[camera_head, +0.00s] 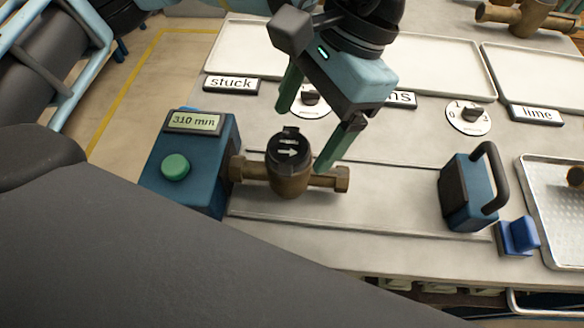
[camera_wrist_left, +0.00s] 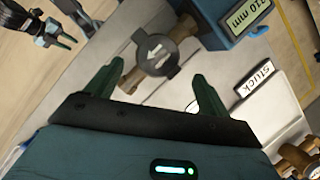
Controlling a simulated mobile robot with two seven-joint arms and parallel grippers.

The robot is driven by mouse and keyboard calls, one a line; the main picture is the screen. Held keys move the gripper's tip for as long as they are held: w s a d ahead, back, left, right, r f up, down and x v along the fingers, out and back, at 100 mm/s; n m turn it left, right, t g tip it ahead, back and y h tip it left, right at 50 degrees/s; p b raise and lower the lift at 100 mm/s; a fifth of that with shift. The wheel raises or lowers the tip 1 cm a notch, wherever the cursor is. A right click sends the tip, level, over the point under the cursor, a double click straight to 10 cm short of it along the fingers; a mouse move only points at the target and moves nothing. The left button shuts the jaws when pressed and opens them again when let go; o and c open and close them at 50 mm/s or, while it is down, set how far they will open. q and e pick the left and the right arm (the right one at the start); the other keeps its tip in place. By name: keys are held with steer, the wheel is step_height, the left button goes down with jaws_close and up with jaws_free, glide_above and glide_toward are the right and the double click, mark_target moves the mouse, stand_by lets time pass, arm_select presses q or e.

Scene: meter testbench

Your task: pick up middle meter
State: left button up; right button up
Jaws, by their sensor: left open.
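The brass meter (camera_head: 290,178) with a black round cap and white arrow lies on the bench beside the blue display block. It also shows in the left wrist view (camera_wrist_left: 155,58). My left gripper (camera_head: 303,140) is open just above and behind the meter, fingers pointing down. Its fingers (camera_wrist_left: 155,85) appear on either side of the near part of the meter in the wrist view, with nothing between them held. What looks like my right gripper (camera_wrist_left: 62,40) shows small at the wrist view's upper left; its opening is unclear.
The blue block (camera_head: 190,165) reads 310 mm and has a green button. A blue clamp with black handle (camera_head: 468,190) stands right of the meter. White trays (camera_head: 420,60) labelled "stuck" and "lime" lie behind. A metal tray (camera_head: 550,220) is at right; another brass meter (camera_head: 530,15) is at back right.

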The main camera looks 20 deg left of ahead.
mark_target(288, 165)
arm_select(q)
steer(key=shift+s+x, duration=0.2)
steer(key=shift+x, duration=3.7)
steer(key=shift+d+r, duration=0.1)
steer(key=shift+d, duration=0.1)
steer(key=shift+c, duration=0.3)
steer(key=c, duration=1.7)
steer(key=shift+w+r, duration=0.1)
steer(key=w+d+r, duration=0.8)
steer(key=w+d, duration=0.1)
steer(key=w, duration=0.1)
steer(key=shift+w, duration=0.3)
steer(key=shift+f, duration=0.15)
